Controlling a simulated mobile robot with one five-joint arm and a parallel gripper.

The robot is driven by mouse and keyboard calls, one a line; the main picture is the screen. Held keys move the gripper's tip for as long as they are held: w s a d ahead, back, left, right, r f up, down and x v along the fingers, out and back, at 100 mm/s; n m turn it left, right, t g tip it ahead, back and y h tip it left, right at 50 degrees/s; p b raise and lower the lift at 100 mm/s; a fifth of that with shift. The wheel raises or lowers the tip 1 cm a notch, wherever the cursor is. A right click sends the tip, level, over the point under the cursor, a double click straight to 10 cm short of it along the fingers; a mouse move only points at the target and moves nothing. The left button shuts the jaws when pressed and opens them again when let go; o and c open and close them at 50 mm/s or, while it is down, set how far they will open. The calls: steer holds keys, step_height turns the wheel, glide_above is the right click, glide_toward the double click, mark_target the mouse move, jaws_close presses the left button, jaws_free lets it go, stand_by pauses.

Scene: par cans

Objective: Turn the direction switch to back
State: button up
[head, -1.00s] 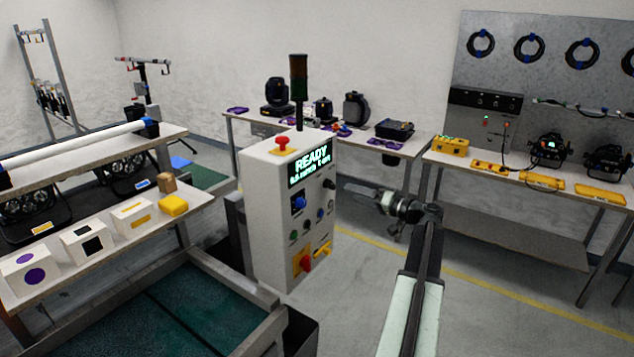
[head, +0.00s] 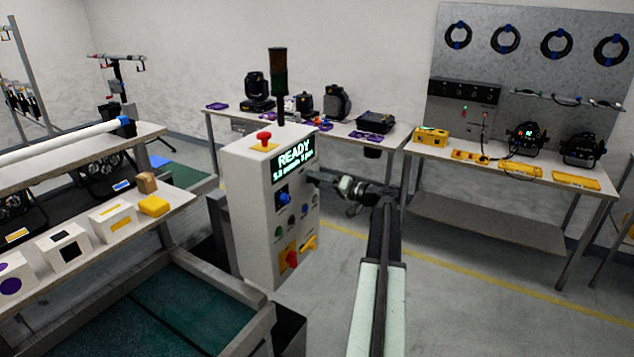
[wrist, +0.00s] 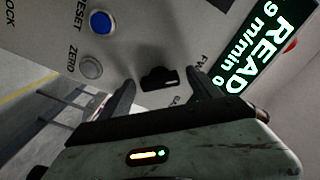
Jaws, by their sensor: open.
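The control box (head: 246,195) stands in the middle of the head view with its panel facing right. The direction switch (wrist: 158,78) is a small black knob on this panel in the wrist view, beside partly hidden lettering that starts with FW. My gripper (wrist: 163,84) is open, with one dark finger on each side of the knob. I cannot tell whether the fingers touch it.
The lit READY display (head: 295,158) is just above, and also in the wrist view (wrist: 265,45). A blue button (wrist: 101,22) and a grey ZERO button (wrist: 91,67) sit nearby. A red mushroom button (head: 264,138) tops the box. Floor right of my arm is clear.

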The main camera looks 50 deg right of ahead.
steer(key=c, duration=1.2)
steer(key=shift+a, duration=0.1)
steer(key=shift+c, duration=0.9)
steer(key=shift+m, duration=7.9)
